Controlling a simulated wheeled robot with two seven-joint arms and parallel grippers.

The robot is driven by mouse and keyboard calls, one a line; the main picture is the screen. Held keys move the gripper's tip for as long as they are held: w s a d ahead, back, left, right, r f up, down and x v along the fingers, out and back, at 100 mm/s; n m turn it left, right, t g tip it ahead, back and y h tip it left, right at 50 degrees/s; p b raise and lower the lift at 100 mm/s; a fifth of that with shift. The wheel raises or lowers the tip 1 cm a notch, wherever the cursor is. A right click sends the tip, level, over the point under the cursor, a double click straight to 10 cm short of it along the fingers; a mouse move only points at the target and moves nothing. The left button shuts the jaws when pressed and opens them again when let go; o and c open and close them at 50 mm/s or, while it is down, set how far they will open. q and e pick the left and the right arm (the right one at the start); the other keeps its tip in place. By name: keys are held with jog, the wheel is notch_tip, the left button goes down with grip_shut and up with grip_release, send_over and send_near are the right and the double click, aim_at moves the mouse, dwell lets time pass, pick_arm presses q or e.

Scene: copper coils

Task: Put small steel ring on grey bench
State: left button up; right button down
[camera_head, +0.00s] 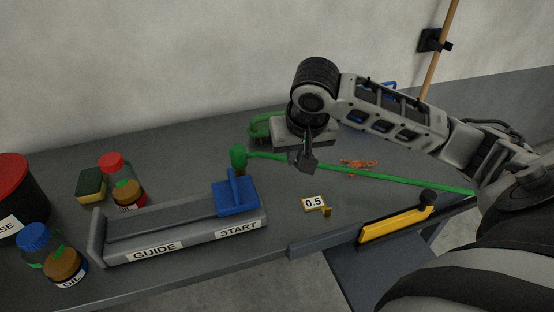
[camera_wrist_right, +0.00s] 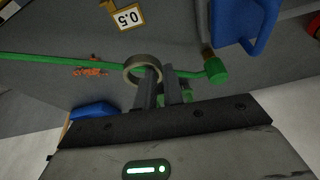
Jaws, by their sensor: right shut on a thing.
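My right gripper (camera_head: 306,162) hangs above the grey bench (camera_head: 195,148), pointing down, near the green rod. In the right wrist view, its two fingers (camera_wrist_right: 165,84) are shut on a small steel ring (camera_wrist_right: 129,71). The ring is grey and sits at the fingertips, its hole partly showing bench behind. It looks raised clear of the bench top. I cannot make the ring out in the head view. My left gripper is not in view.
A green rod (camera_head: 375,176) with a knob crosses the bench beside copper scraps (camera_head: 358,164). Bottles and a sponge (camera_head: 91,185) stand left.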

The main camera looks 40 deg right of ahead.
jog(key=w+d+f, duration=0.3)
jog(key=w+d, duration=0.1)
jog(key=w, duration=0.1)
send_over(293, 169)
jog(key=f, duration=0.5)
jog(key=shift+s+a, duration=0.2)
jog(key=shift+s, duration=0.05)
jog(key=shift+w+d+f, duration=0.1)
jog(key=shift+f, duration=0.1)
jog(key=x, duration=0.3)
jog(key=shift+s+f+p, duration=0.15)
jog(key=shift+s+p, duration=0.1)
jog(key=shift+p, duration=0.15)
jog(key=shift+f, duration=0.3)
jog(key=shift+f, duration=0.1)
jog(key=c, duration=1.5)
grip_release()
